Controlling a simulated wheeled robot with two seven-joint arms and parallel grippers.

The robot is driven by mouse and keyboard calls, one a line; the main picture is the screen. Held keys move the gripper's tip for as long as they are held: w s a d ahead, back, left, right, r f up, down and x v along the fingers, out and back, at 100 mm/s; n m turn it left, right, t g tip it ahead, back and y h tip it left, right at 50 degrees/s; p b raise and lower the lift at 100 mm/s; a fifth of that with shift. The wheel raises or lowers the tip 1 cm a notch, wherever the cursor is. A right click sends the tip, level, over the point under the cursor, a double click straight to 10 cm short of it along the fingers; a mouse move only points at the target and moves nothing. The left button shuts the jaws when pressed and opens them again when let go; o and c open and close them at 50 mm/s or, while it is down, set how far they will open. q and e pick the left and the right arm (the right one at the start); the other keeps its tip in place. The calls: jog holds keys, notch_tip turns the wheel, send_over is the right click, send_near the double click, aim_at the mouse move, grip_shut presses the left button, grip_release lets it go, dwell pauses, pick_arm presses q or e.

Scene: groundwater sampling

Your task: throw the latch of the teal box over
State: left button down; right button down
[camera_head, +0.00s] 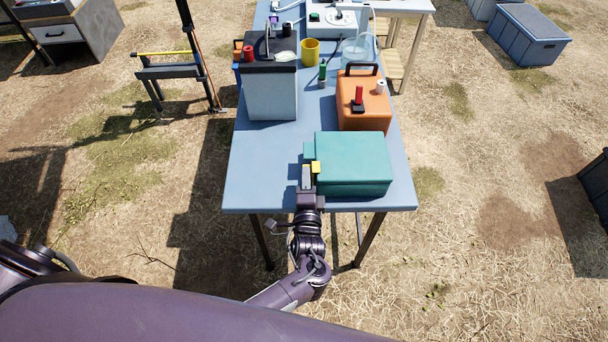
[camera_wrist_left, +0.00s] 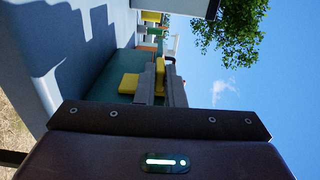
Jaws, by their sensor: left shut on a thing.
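The teal box (camera_head: 353,160) stands closed near the front edge of the blue table, right of my left gripper. Its yellow latch (camera_head: 316,167) is on the box's left side. My left gripper (camera_head: 307,178) is at that side, shut on the latch. In the left wrist view the fingers (camera_wrist_left: 163,85) are around the yellow latch (camera_wrist_left: 130,84), with the teal box (camera_wrist_left: 112,86) behind it. The exact tilt of the latch is hard to tell. My right gripper is not in view.
An orange case (camera_head: 364,115) with a black handle stands right behind the teal box. A grey-white container (camera_head: 272,95) stands at the back left, and a yellow cup (camera_head: 310,52) farther back. The blue table (camera_head: 252,172) is clear left of my gripper.

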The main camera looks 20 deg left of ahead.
pick_arm(q)
jog(key=shift+d+m, duration=0.1)
jog(key=shift+m, duration=0.2)
jog(key=c, duration=1.5)
grip_release()
jog(key=v, duration=0.7)
jog(key=shift+s+d+r+b, duration=0.1)
jog(key=shift+s+d+b, duration=0.05)
jog(key=shift+s+b, duration=0.2)
